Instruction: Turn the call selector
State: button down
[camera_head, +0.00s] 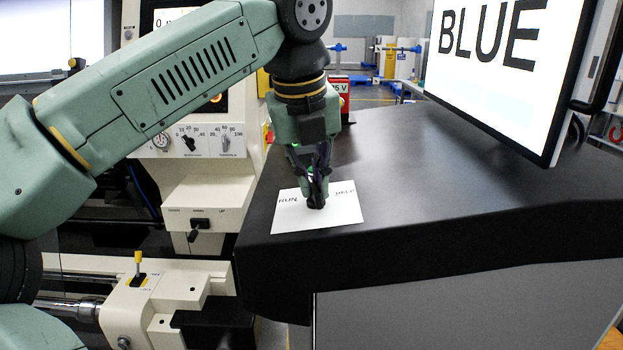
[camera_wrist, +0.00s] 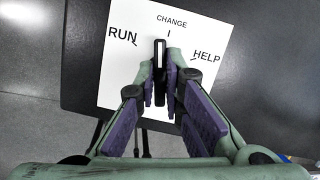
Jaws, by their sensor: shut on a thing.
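The call selector (camera_wrist: 159,60) is a black knob with a white pointer line, on a white card (camera_wrist: 120,75) marked RUN, CHANGE and HELP. In the wrist view its line points up the picture, close to the CHANGE tick and slightly to its RUN side. My gripper (camera_wrist: 160,82) is shut on the knob, one finger on each side. In the head view my gripper (camera_head: 316,190) reaches down onto the card (camera_head: 290,221), which lies flat on the black desk top. There the fingers hide most of the knob and the CHANGE mark.
The black desk top (camera_head: 430,200) is clear to the right of the card. A tilted screen (camera_head: 490,60) reading BLUE stands over its back right. A cream machine with dials (camera_head: 205,140) and levers stands left of the desk. A red box (camera_head: 340,88) is behind my gripper.

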jog(key=n+p, duration=0.1)
jog(key=n, duration=0.1)
jog(key=n+y+p, duration=0.1)
jog(key=n, duration=0.1)
jog(key=shift+d+r+n+g, duration=0.1)
jog(key=shift+r+n+g, duration=0.1)
jog(key=shift+n+g, duration=0.1)
jog(key=shift+w+f+n+g+y+p, duration=0.15)
jog(key=shift+n+p, duration=0.25)
jog(key=shift+n, duration=0.7)
jog(key=shift+s+n+g+y+p, duration=0.1)
jog(key=shift+n+g+y+p, duration=0.25)
jog(key=shift+n, duration=0.75)
jog(key=c, duration=1.7)
grip_release()
jog(key=shift+f, duration=0.1)
